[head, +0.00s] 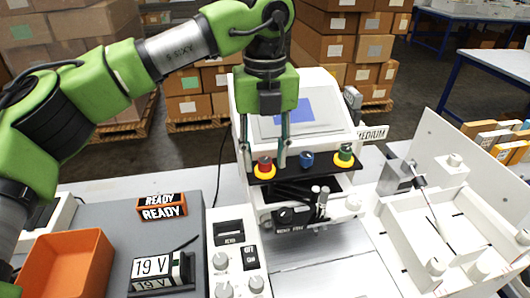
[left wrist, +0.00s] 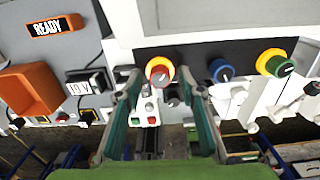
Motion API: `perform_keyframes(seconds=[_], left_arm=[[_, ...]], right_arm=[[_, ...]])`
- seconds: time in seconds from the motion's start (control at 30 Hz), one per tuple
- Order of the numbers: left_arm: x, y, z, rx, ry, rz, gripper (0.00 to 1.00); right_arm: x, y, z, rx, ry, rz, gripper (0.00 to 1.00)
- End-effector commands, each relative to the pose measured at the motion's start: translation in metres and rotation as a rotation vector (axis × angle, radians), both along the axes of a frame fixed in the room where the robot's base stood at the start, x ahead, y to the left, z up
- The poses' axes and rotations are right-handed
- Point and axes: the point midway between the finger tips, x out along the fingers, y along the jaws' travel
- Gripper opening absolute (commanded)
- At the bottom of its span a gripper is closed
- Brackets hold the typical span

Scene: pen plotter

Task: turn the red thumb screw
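The red thumb screw (head: 264,163) is a round red knob on a yellow collar, at the left end of a dark strip on the front of the white machine. It also shows in the left wrist view (left wrist: 159,70), between and beyond the fingertips. My left gripper (head: 264,173) points down from above with its fingers spread, one on each side of the red screw. In the left wrist view the open fingers (left wrist: 160,80) show a gap on both sides of the screw; I see no clear contact. My right gripper is not in view.
A blue knob (head: 306,159) and a green knob on yellow (head: 345,156) sit to the right on the same strip. A READY sign (head: 162,207), an orange bin (head: 68,265) and a 19 V display (head: 152,268) stand left. A white tray (head: 400,225) is at right.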

Motion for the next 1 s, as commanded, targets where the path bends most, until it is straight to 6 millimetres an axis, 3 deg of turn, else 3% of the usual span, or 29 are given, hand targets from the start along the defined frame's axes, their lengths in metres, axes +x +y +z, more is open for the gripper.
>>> perform_keyframes(seconds=[0.27,0.4,0.77,1.0], left_arm=[[0.0000,0.0001,-0.0014,0.000,0.000,0.000,0.33],[0.0000,0.0000,-0.0013,0.000,0.000,0.000,0.00],[0.0001,-0.0001,-0.0011,0.000,0.001,-0.029,0.00],[0.0005,-0.0002,-0.0011,0.000,0.001,-0.153,0.00]], right_arm=[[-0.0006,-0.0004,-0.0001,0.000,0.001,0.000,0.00],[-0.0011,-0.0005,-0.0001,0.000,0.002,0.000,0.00],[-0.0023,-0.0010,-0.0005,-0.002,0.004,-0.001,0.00],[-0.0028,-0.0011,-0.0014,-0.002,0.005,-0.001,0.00]])
